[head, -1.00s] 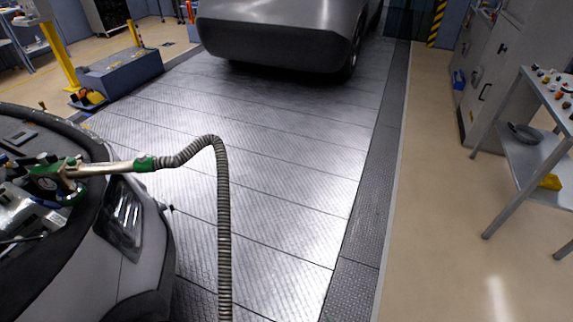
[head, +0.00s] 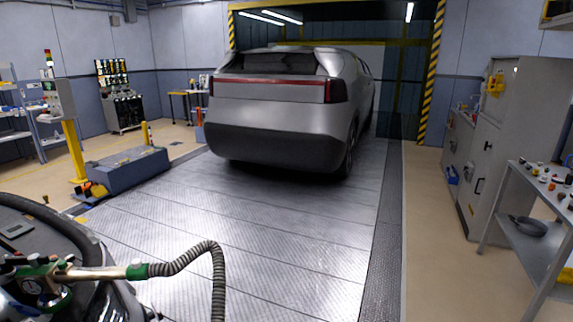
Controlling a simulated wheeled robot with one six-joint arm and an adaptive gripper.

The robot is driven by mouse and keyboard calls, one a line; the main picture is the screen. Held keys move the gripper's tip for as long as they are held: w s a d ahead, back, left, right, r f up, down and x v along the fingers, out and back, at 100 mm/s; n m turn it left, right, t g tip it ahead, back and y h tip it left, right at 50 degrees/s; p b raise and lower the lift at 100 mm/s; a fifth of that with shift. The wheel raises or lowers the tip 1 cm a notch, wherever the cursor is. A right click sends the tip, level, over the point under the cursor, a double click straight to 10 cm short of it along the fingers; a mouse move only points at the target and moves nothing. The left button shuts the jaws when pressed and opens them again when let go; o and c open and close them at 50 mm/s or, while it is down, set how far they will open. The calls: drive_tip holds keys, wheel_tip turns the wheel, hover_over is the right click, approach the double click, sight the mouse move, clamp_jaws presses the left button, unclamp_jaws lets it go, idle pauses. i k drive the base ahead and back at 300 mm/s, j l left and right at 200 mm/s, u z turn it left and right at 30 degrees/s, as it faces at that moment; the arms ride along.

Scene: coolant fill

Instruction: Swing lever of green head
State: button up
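The green head (head: 40,284) sits at the lower left, over the open engine bay of the near car. It has a round gauge and a pale metal tube running right to a green collar (head: 137,271). A ribbed grey hose (head: 214,262) arches from the collar and drops out of the bottom of the picture. A small lever-like part shows on top of the head, but it is too small to make out its position. My gripper is not in view.
The near car's dark rim (head: 75,240) fills the lower left corner. A silver car (head: 270,112) stands ahead on the metal floor plates (head: 290,235). A blue-grey box (head: 127,170) stands left. A grey cabinet (head: 500,130) and metal cart (head: 535,240) stand right. The middle floor is clear.

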sight(36, 260)
drive_tip(key=u, duration=1.3)
drive_tip(key=i+l, duration=0.55)
drive_tip(key=l, duration=0.15)
